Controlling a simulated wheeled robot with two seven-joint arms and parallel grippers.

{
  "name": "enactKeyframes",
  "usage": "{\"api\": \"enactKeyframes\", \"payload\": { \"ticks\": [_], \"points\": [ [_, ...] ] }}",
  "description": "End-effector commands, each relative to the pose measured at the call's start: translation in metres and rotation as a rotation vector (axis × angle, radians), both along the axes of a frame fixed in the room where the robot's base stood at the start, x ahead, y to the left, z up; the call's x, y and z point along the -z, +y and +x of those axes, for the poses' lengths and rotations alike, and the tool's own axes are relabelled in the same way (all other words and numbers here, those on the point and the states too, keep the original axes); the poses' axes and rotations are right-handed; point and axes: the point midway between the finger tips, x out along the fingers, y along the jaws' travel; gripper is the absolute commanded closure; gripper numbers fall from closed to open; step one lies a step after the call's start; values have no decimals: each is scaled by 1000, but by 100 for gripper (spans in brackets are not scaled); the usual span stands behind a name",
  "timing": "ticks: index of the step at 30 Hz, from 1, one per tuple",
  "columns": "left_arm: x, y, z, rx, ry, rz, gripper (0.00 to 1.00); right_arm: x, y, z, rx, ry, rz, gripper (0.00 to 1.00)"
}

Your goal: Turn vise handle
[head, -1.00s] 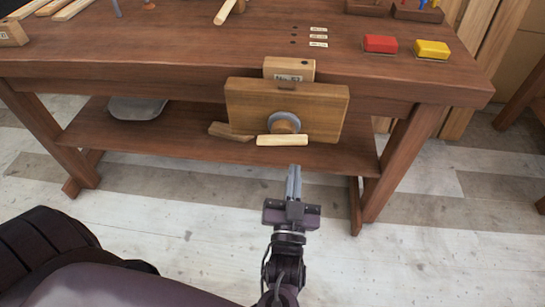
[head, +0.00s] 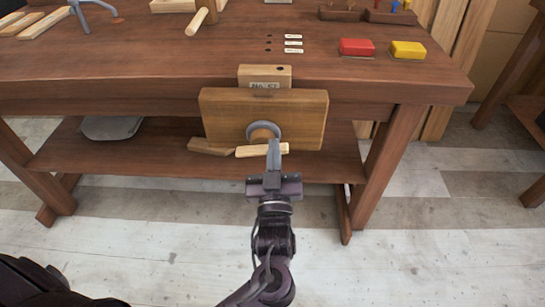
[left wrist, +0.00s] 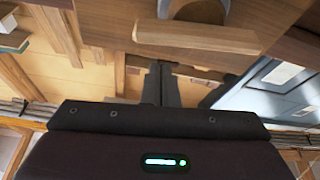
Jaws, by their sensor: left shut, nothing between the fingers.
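The vise has a wide wooden jaw (head: 300,115) on the front of the workbench. A grey round hub (head: 264,131) sits at the jaw's lower middle. The pale wooden vise handle (head: 254,151) lies nearly level across the front of the hub. It also shows in the left wrist view (left wrist: 197,37), near the top. My left gripper (head: 274,147) is shut and empty. Its fingertips are at the right part of the handle in the head view; I cannot tell whether they touch it. In the left wrist view the fingers (left wrist: 161,70) point toward the handle. My right gripper is not in view.
The workbench top (head: 150,60) carries a red box (head: 357,47), a yellow box (head: 408,50) and a wooden mallet (head: 197,20). A lower shelf (head: 90,155) holds a grey tray (head: 111,128). The floor in front of the bench is clear.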

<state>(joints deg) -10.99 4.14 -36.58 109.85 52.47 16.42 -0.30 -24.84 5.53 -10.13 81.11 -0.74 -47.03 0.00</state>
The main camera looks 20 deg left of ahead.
Motion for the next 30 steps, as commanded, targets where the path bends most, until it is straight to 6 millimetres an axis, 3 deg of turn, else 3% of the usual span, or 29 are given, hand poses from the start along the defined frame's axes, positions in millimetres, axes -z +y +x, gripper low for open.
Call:
{"api": "enactKeyframes", "payload": {
  "ticks": [6,19,30],
  "points": [
    [16,-2,0,-2,-3,-2,100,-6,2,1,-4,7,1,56],
    [19,-3,0,-2,1,14,100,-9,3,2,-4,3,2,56],
    [33,-5,1,0,45,140,100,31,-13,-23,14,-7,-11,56]
  ]
}}
